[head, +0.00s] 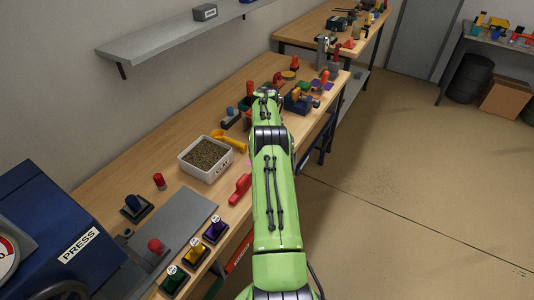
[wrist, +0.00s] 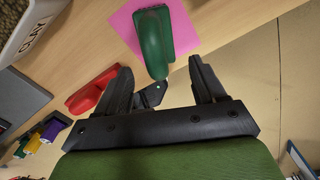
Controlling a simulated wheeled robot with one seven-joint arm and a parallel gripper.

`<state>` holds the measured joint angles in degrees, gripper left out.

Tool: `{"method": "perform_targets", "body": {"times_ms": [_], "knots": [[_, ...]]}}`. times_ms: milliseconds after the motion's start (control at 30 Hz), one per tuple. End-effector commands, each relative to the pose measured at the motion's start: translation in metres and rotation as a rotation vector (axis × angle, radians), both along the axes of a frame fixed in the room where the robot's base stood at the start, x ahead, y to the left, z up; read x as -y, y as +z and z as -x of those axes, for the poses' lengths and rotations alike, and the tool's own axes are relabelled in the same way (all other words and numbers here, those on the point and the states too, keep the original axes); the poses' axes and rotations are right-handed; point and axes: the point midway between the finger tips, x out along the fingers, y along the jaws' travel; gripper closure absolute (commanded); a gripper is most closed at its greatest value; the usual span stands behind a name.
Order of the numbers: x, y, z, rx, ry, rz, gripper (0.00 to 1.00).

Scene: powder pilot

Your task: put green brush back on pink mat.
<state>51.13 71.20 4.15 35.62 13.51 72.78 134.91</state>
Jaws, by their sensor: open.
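In the wrist view a green brush (wrist: 154,44) lies over the pink mat (wrist: 182,25). Its near end reaches past the mat's near edge. My gripper (wrist: 160,68) is open, with one finger on each side of the brush's near end and visible gaps to both. Nothing is clamped between the fingers. I cannot tell how high the fingertips are above the bench. In the head view my green arm hides the brush and nearly all of the mat; only a sliver of pink (head: 248,161) shows beside it.
A red brush-like tool (wrist: 92,90) lies left of my gripper. A white clay bin (head: 205,157) and yellow scoop (head: 229,139) stand left of my arm. Several coloured stamps (head: 195,249) and the blue press (head: 60,235) are nearer. The floor to the right is open.

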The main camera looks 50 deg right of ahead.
Motion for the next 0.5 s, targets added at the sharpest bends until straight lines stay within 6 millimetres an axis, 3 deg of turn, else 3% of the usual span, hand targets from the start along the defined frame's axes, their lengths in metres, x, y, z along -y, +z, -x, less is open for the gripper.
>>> {"method": "perform_targets", "body": {"times_ms": [100, 233, 333, 500], "knots": [[0.001, 0.038, -0.001, 0.002, 0.0, 0.003, 0.31], [0.0, 0.068, -0.001, 0.002, 0.001, 0.003, 0.31], [0.0, 0.082, 0.0, 0.001, 0.001, 0.001, 0.31], [0.0, 0.087, 0.0, -0.001, 0.001, 0.0, 0.31]]}}
